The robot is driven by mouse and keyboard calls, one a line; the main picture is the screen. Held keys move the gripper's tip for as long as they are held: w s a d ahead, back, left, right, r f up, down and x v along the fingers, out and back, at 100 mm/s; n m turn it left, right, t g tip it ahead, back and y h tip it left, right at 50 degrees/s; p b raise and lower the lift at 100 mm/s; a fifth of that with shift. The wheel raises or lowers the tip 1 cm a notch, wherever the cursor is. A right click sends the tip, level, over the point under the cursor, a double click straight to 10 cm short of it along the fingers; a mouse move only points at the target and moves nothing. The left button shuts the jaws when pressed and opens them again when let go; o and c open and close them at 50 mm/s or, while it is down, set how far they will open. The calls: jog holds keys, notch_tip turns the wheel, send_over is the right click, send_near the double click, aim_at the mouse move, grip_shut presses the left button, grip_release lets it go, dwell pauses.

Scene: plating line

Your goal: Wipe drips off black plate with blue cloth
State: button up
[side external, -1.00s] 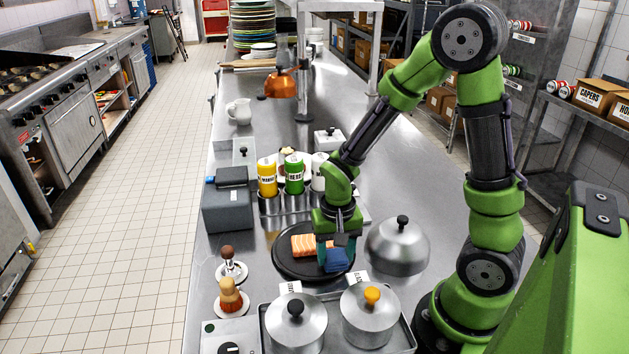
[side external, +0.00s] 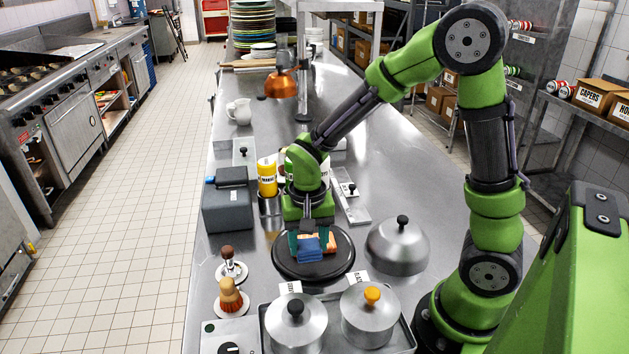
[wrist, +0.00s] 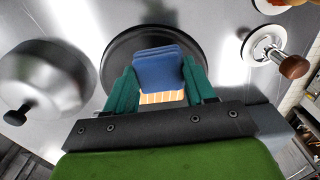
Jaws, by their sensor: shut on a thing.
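The black plate (side external: 337,269) lies on the steel counter, and its dark rim also shows in the wrist view (wrist: 121,50). My gripper (side external: 309,248) is low over the plate, fingers pointing down, shut on the folded blue cloth (side external: 308,250). In the wrist view the cloth (wrist: 158,68) sits between the teal fingers. An orange salmon piece with pale stripes (wrist: 162,97) is on the plate, partly hidden by the cloth and gripper. I cannot tell whether the cloth touches the plate. No drips can be made out.
A steel dome lid (side external: 398,248) stands right of the plate. Two lidded pots (side external: 296,325) are in front. Brushes (side external: 230,297) stand at front left. A yellow bottle (side external: 267,180) and a grey box (side external: 228,210) are behind and left. The counter farther right is clear.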

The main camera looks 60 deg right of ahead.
jog(key=shift+r, duration=2.1)
